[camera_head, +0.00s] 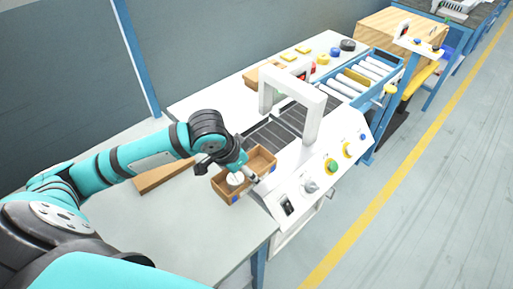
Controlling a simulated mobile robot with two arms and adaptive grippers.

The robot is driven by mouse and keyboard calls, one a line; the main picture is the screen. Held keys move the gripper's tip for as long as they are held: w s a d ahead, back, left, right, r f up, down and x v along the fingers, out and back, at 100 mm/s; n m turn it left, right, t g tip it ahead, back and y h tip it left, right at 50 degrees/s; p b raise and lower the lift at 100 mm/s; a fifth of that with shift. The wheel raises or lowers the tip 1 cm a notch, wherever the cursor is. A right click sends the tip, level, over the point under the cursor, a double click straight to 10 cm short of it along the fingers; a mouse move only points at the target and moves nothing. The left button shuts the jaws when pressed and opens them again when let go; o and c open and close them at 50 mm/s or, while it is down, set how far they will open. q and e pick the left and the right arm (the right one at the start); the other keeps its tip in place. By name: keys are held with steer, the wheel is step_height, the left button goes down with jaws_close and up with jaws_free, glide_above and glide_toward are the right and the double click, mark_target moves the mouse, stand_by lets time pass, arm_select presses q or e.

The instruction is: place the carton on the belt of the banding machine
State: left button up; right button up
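The carton (263,161) is a small open-topped brown box with blue dots on its near side and a white round item (235,179) inside. It is at the near left end of the banding machine (320,103), by the dark belt (268,134). I cannot tell whether it rests on the surface or is held above it. My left gripper (231,171) comes in from the left over the carton, its dark fingers overlapping the box. Whether they grip a wall is unclear. My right gripper is not in view.
A white bench (190,223) lies below my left arm, with a flat brown piece (165,175) on it. The machine's white arch stands over the belt, and a control panel with knobs (331,166) faces the aisle. Rollers (368,70) and a large brown box (397,30) stand farther back.

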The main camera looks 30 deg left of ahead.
arm_select(q)
steer(key=w+a, duration=0.1)
steer(key=w, duration=0.5)
steer(key=w+a+p, duration=0.1)
steer(key=w, duration=0.2)
steer(key=shift+w+a+f, duration=0.15)
steer(key=shift+a+f, duration=0.2)
steer(key=shift+f, duration=0.05)
steer(key=w, duration=0.2)
steer(key=w+a, duration=0.1)
steer(key=w, duration=0.2)
steer(key=shift+w+a+f+p, duration=0.3)
steer(key=shift+w+f+p, duration=0.05)
steer(key=shift+w+p, duration=0.05)
steer(key=shift+w+a+f, duration=0.1)
steer(key=shift+w, duration=0.05)
steer(key=shift+f, duration=0.4)
steer(key=shift+f+p, duration=0.3)
steer(key=shift+f, duration=1)
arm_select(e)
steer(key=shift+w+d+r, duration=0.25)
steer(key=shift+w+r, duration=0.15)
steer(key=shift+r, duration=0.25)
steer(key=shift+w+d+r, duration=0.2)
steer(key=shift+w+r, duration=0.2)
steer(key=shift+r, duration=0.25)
